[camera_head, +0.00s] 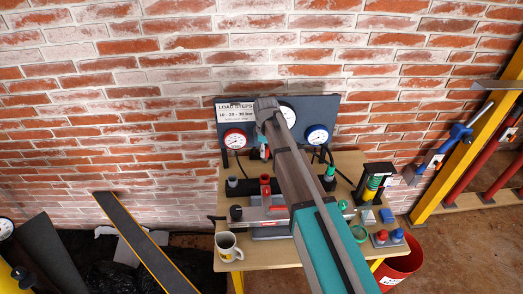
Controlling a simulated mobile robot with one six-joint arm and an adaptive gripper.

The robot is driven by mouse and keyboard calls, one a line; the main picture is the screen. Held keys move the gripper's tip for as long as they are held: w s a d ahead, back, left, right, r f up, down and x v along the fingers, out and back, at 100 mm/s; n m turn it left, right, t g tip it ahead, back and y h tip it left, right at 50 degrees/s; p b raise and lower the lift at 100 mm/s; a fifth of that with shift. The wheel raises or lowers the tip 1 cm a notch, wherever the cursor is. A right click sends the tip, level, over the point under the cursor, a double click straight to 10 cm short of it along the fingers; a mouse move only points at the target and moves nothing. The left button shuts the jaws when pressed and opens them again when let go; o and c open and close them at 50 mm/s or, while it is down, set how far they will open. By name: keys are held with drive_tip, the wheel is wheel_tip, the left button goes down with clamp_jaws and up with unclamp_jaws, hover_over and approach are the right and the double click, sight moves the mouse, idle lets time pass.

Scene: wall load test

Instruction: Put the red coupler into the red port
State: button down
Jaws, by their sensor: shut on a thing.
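A red upright fitting (265,186) stands in the middle of the bench, just left of my arm. I cannot tell whether it is the red coupler or the red port. A red-rimmed gauge (235,139) hangs on the dark panel above it. My arm runs from the lower right up to the panel and covers the middle of the bench.
The dark panel (228,109) also holds a blue gauge (317,135). A mug (228,246) stands at the bench's front left. A red-capped piece (381,236) and a blue-capped piece (397,235) sit front right, above a red bucket (403,265). A yellow post (468,150) stands right.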

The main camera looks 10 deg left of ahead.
sight(265, 161)
drive_tip(key=shift+f, duration=0.1)
drive_tip(key=shift+w+f+b, duration=0.1)
drive_tip(key=shift+f+b, duration=3.05)
drive_tip(key=shift+b, duration=0.1)
drive_tip(key=shift+f+b, duration=2.9)
idle(1.8)
